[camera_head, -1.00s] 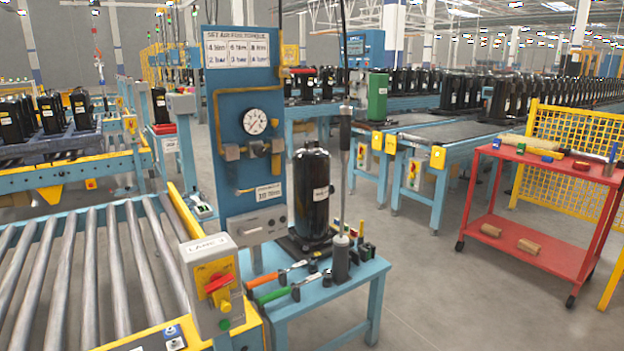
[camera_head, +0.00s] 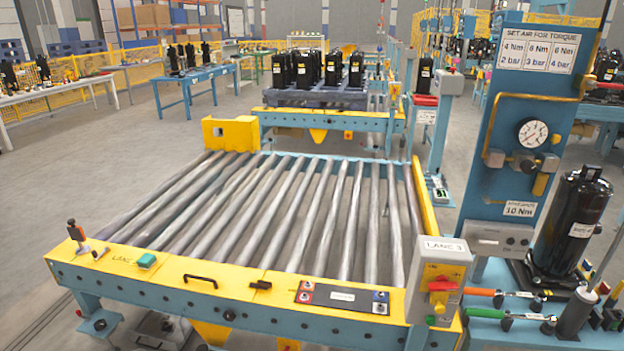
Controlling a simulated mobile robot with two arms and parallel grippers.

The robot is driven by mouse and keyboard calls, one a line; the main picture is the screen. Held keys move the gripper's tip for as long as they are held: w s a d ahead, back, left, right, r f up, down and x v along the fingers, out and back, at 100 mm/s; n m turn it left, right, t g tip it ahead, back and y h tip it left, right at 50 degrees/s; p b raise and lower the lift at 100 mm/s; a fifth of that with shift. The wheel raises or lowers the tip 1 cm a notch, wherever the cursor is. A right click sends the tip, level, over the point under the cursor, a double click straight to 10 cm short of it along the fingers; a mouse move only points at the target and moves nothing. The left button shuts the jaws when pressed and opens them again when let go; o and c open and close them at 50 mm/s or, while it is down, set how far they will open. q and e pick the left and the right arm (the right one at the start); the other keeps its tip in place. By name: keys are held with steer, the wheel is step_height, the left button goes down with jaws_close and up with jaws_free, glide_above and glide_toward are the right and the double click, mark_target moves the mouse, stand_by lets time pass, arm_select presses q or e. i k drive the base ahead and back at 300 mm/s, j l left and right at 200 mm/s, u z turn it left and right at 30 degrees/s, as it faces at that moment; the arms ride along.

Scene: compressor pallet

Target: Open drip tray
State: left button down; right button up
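No part is plainly marked as a drip tray. A roller conveyor (camera_head: 270,205) with a yellow front ledge (camera_head: 235,290) fills the middle of the head view. A black bar handle (camera_head: 200,281) sits on this ledge, left of a small black latch-like piece (camera_head: 260,285). A grey, tray-like shape (camera_head: 160,332) shows low under the conveyor's front left; it is partly cut off by the frame's bottom edge, and I cannot tell what it is. Neither of my grippers is in view.
A Lane 3 control box (camera_head: 438,285) with a red switch stands at the conveyor's front right corner. A blue gauge panel (camera_head: 515,150) and a black compressor (camera_head: 572,220) stand further right. Open floor (camera_head: 60,210) lies to the left.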

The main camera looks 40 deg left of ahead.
mark_target(157, 330)
steer(key=u, duration=2.7)
steer(key=i+j, duration=0.2)
steer(key=i, duration=0.15)
steer(key=i+j+z, duration=0.1)
steer(key=i+j, duration=0.1)
steer(key=i, duration=0.1)
